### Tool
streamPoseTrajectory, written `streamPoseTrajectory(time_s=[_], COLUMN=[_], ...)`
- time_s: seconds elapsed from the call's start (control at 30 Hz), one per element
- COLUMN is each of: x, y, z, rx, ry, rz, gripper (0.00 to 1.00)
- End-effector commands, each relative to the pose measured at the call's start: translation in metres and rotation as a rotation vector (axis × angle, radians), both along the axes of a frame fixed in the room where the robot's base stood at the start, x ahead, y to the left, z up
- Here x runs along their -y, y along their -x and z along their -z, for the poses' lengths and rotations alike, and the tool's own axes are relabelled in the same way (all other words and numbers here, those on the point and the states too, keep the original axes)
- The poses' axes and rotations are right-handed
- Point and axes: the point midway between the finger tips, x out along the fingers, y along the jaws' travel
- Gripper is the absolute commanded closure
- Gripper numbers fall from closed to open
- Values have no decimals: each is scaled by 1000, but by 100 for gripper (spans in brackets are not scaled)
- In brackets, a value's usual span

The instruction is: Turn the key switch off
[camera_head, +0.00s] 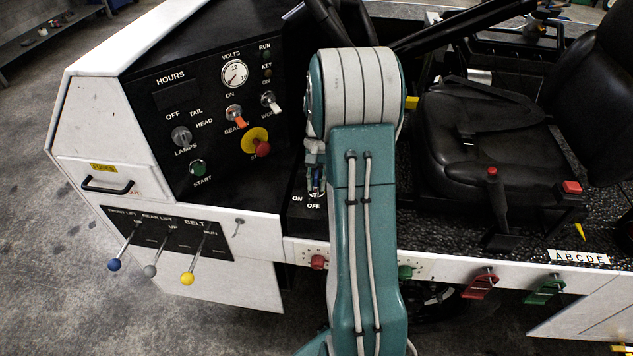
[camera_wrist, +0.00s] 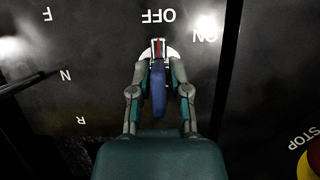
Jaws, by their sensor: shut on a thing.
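In the wrist view, the key switch (camera_wrist: 172,52) is a pale round fitting on the black panel, between my fingertips and the upside-down OFF label. The upside-down ON label lies to its right. A blue key (camera_wrist: 158,92) stands out of the switch toward my palm. My gripper (camera_wrist: 159,64) is shut on the key, with one finger at each side. In the head view, my gripper (camera_head: 316,168) is at the panel's lower right, just above the ON and OFF labels, with a bit of blue between the fingers. My arm hides part of that area.
A red stop knob on a yellow disc (camera_head: 262,147), an orange switch (camera_head: 236,117) and a green start button (camera_head: 197,167) sit on the black panel left of my gripper. Levers with blue, grey and yellow balls (camera_head: 188,278) stick out below. A black seat (camera_head: 490,130) stands right.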

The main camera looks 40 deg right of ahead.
Motion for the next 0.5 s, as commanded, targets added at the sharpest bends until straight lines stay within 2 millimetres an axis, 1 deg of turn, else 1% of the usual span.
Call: streamPoseTrajectory(time_s=[0.03, 0.07, 0.1, 0.5], x=[0, 0, 0, 1], y=[-2, -2, -2, -1], z=[0, 0, 0, -2], rx=[7, 7, 7, 3], ry=[2, 2, 2, 2], rz=[-1, -1, -1, 0], gripper=[72, 59, 42, 42])
